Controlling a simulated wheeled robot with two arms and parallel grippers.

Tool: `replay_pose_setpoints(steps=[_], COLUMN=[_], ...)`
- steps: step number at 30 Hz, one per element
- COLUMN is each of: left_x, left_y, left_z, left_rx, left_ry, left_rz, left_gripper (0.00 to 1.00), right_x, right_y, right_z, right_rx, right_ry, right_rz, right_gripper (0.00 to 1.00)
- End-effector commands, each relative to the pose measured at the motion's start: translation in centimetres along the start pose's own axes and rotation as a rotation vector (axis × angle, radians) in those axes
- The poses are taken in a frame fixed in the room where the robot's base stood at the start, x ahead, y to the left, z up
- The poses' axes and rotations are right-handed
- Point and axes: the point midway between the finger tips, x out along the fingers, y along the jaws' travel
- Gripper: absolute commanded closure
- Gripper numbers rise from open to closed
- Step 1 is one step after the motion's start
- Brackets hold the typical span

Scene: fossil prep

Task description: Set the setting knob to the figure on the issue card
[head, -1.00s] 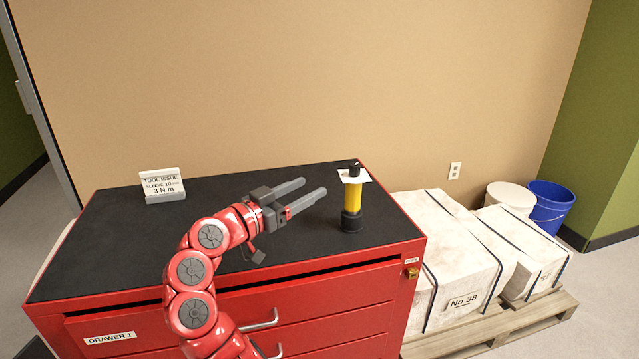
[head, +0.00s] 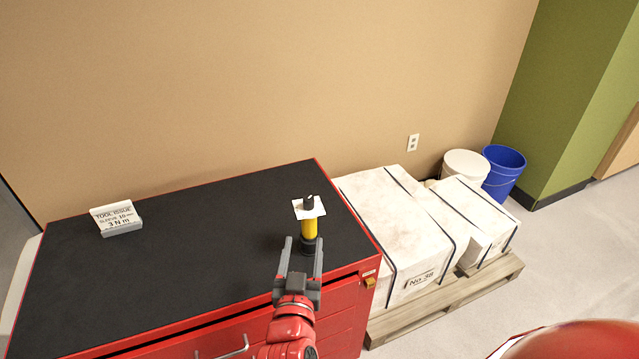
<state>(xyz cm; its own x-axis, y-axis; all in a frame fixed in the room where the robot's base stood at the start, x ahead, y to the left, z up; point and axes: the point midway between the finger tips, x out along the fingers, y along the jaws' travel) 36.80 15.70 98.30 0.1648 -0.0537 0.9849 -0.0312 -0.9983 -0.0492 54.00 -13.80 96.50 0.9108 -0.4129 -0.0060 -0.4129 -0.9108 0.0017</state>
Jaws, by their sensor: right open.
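The issue card (head: 115,217) stands at the left back of the cabinet top and reads "TOOL ISSUE, SLEEVE 10 mm, 3 N m". A yellow and black tool (head: 309,229) stands upright near the right end of the top. The setting knob (head: 308,202) is the small black piece at its upper end, above a white square plate (head: 320,209). My right gripper (head: 302,242) is open, pointing away from me, with its fingers close to the tool's lower part in the picture. I cannot tell whether they touch it. My left gripper is not in view.
The red cabinet (head: 335,314) has a dark top (head: 200,235), clear between card and tool. White wrapped blocks (head: 385,215) on a wooden pallet (head: 440,300) stand right of it. A white bucket (head: 466,163) and a blue bucket (head: 503,170) stand by the wall.

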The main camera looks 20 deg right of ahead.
Motion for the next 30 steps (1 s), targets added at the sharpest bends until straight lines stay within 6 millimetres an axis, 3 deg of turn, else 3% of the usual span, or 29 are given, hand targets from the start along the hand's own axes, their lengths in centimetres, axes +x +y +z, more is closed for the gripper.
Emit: replay_pose_setpoints(steps=[5,13,30], left_x=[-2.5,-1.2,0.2], left_y=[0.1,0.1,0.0], left_z=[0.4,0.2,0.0], left_rx=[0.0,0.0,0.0], left_ry=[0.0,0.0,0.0], left_rz=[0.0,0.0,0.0], left_gripper=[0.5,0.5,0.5], right_x=[2.2,6.4,15.6], right_y=[0.1,0.1,0.0], right_z=[0.6,-0.4,-0.4], right_rx=[0.013,0.003,0.003], right_ry=[0.005,0.007,0.008], right_rz=[0.007,0.007,0.002], right_gripper=[0.38,0.38,0.38])
